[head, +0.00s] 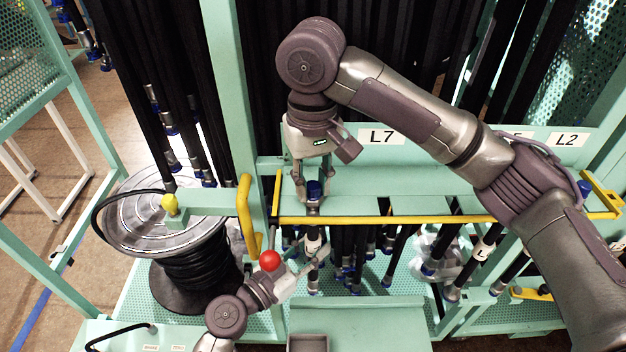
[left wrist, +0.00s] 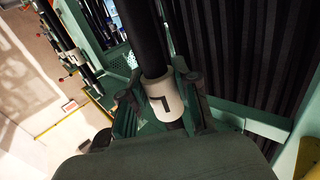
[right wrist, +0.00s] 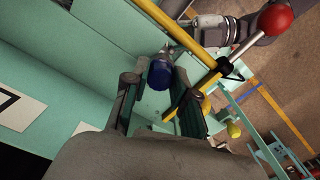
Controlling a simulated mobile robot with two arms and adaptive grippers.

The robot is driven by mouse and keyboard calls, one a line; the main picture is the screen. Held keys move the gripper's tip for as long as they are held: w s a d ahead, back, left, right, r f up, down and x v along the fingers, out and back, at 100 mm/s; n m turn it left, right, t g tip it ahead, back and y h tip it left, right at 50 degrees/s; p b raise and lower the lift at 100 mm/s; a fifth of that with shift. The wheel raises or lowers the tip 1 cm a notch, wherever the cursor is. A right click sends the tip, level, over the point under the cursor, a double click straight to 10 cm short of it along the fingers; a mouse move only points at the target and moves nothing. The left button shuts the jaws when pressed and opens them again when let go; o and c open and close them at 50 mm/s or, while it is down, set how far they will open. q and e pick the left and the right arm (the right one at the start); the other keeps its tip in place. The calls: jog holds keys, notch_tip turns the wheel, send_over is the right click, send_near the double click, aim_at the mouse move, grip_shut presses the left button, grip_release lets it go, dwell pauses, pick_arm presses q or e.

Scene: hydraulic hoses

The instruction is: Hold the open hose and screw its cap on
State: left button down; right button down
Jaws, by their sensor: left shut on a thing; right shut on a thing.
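The hose (left wrist: 149,40) is black with a white label band (left wrist: 163,97). My left gripper (head: 312,252) is shut around it at the band, below the yellow rail; in the left wrist view the fingers (left wrist: 165,100) sit on both sides of the band. The blue cap (head: 314,188) is above the rail, with a silver fitting under it. My right gripper (head: 313,190) points down and is shut on the cap. In the right wrist view the cap (right wrist: 160,74) is between the fingers (right wrist: 156,85). How far the cap is screwed on cannot be told.
A yellow rail (head: 400,219) runs along the green rack front beside both grippers. A lever with a red ball (head: 270,261) is close to my left gripper. Several capped hoses hang below the rail. A cable reel (head: 190,250) stands at left. An L7 label (head: 382,137) is behind.

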jog(key=shift+m, duration=0.3)
jog(key=c, duration=0.9)
grip_release()
jog(key=shift+c, duration=0.2)
jog(key=shift+r, duration=2.25)
jog(key=n, duration=0.2)
jog(key=r+n, duration=0.1)
jog(key=n, duration=0.3)
jog(key=shift+r+n, duration=0.3)
jog(key=shift+r, duration=0.05)
jog(key=n, duration=0.2)
jog(key=r+n, duration=0.1)
jog(key=shift+n, duration=0.4)
jog(key=n, duration=0.3)
jog(key=shift+r+n, duration=0.4)
